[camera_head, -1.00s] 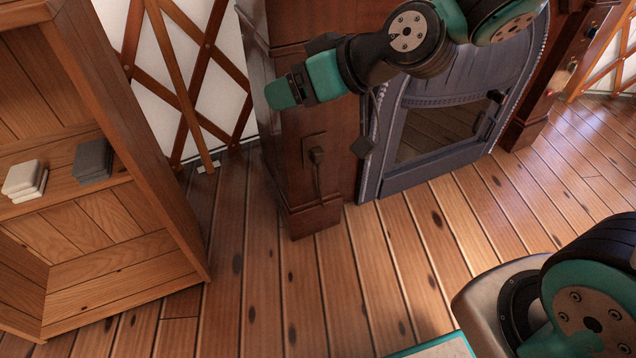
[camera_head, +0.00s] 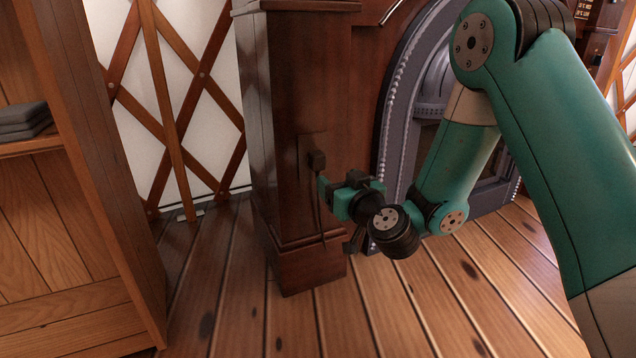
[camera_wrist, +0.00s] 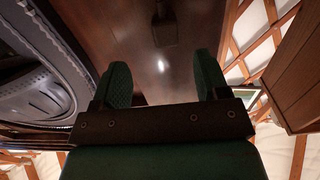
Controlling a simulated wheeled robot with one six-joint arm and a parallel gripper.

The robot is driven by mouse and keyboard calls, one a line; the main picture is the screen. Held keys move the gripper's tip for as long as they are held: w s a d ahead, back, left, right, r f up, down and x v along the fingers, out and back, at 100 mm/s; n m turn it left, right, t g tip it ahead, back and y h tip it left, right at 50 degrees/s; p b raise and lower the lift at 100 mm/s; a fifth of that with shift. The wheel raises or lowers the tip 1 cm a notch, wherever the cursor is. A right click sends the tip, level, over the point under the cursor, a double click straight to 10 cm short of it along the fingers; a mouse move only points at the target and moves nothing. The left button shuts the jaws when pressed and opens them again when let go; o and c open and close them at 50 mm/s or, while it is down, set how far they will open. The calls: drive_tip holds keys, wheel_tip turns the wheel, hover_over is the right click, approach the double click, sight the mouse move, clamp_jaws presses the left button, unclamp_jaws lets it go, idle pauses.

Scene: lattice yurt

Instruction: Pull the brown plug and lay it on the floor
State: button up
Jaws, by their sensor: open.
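The brown plug (camera_head: 317,160) sits in a dark outlet plate (camera_head: 305,148) on the side of the dark wooden post. Its cord (camera_head: 322,222) hangs down along the post. My gripper (camera_head: 323,187) is by the post, just below and to the right of the plug. In the wrist view, the jaws (camera_wrist: 163,78) are apart with nothing between them. The plug (camera_wrist: 164,32) shows there beyond the fingertips, near the top of the picture. The floor (camera_head: 235,300) below the post is bare planks.
The post (camera_head: 275,120) belongs to a wooden surround beside a grey arched stove (camera_head: 405,90). A wooden shelf (camera_head: 100,180) with a dark folded stack (camera_head: 25,118) stands at left. The lattice wall (camera_head: 175,100) is behind. Planks between shelf and post are clear.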

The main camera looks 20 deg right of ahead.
sight(320, 164)
drive_tip(key=shift+a+r, duration=0.2)
drive_tip(key=shift+r, duration=0.2)
drive_tip(key=w+p, duration=0.2)
drive_tip(key=p, duration=0.1)
drive_tip(key=w+p, duration=0.2)
drive_tip(key=p, duration=0.2)
drive_tip(key=w+a+p, duration=0.1)
drive_tip(key=p, duration=0.2)
drive_tip(key=shift+w+r, duration=0.4)
drive_tip(key=w+p, duration=0.2)
drive_tip(key=p, duration=0.3)
drive_tip(key=shift+a, duration=0.15)
drive_tip(key=p, duration=0.2)
drive_tip(key=shift+w+a+f+p, duration=0.1)
drive_tip(key=shift+w+f+p, duration=0.05)
drive_tip(key=shift+w+p, duration=0.2)
drive_tip(key=shift+f, duration=0.15)
drive_tip(key=shift+w, duration=0.1)
drive_tip(key=shift+f, duration=0.1)
